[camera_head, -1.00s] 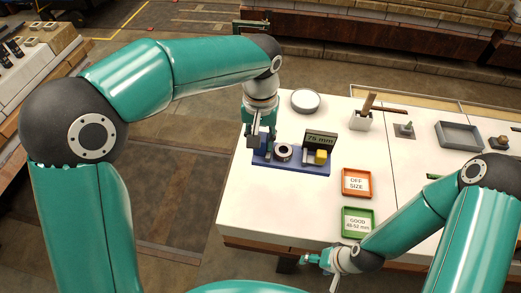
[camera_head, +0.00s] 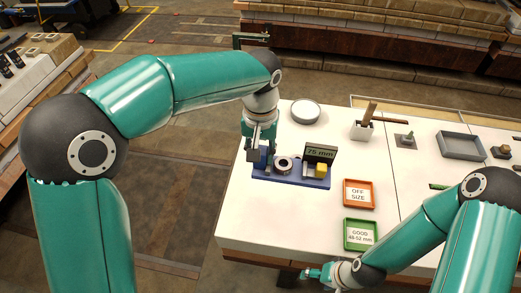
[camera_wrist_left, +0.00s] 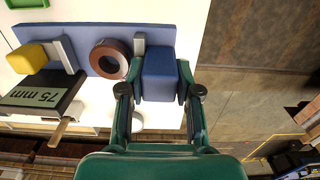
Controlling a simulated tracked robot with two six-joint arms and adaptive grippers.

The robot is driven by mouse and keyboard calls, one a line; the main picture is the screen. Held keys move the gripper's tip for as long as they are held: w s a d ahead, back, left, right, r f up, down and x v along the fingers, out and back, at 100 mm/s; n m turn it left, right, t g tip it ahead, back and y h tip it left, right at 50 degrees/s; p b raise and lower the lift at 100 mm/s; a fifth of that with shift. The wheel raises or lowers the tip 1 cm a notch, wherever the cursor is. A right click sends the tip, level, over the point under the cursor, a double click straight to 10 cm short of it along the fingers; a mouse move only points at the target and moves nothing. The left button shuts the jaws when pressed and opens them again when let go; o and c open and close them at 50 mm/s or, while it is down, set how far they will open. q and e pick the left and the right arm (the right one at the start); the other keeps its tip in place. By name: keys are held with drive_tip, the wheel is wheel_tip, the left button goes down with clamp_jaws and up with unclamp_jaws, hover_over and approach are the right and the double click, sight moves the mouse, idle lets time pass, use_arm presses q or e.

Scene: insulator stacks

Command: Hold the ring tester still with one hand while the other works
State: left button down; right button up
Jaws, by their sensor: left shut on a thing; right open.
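The ring tester has a blue base (camera_head: 290,178), a dark display reading 75 mm (camera_head: 320,153) and a yellow block (camera_head: 321,170). A ring (camera_head: 283,165) lies flat on the base; in the left wrist view the ring (camera_wrist_left: 110,60) sits beside a small grey post, apart from the grey jaw (camera_wrist_left: 64,54) by the yellow block. My left gripper (camera_head: 259,151) is shut on the tester's blue end block (camera_wrist_left: 159,75), one finger on each side. My right gripper (camera_head: 318,274) is open and empty, low beyond the table's front edge, away from the tester.
An orange OFF SIZE tray (camera_head: 359,206) and a green GOOD 48-52 mm tray (camera_head: 346,242) lie right of the tester. Behind are a round grey dish (camera_head: 306,112), a holder with a wooden handle (camera_head: 361,131) and a grey tray (camera_head: 461,146). White table left of the tester is clear.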

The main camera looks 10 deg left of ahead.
use_arm(q)
drive_tip(key=shift+f+b, duration=6.2)
drive_tip(key=shift+f, duration=2.5)
